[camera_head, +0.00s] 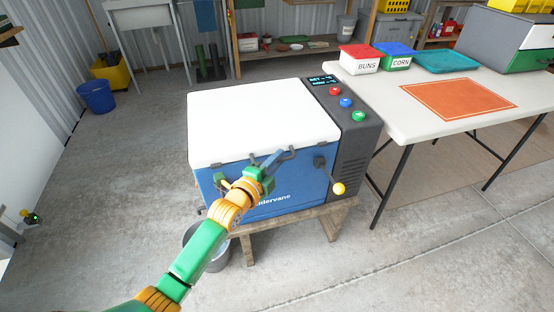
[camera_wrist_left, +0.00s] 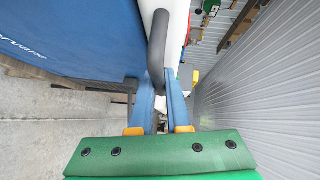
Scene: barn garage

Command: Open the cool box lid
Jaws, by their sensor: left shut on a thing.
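The cool box is a blue chest (camera_head: 300,190) on a low wooden stand, with its white lid (camera_head: 260,115) lying flat and closed on top. A dark bar handle (camera_head: 287,154) sits at the lid's front edge. My left gripper (camera_head: 272,160) is at this handle, in front of the box. In the left wrist view the blue fingers (camera_wrist_left: 160,90) are shut on the grey handle (camera_wrist_left: 158,45), with the blue front to the left and the white lid beside it. The gripper and arm cover part of the box front. My right gripper is not in view.
A white table (camera_head: 400,115) with tubs and an orange mat stands to the right. A grey bucket (camera_head: 205,250) is below the box. Open concrete floor lies left.

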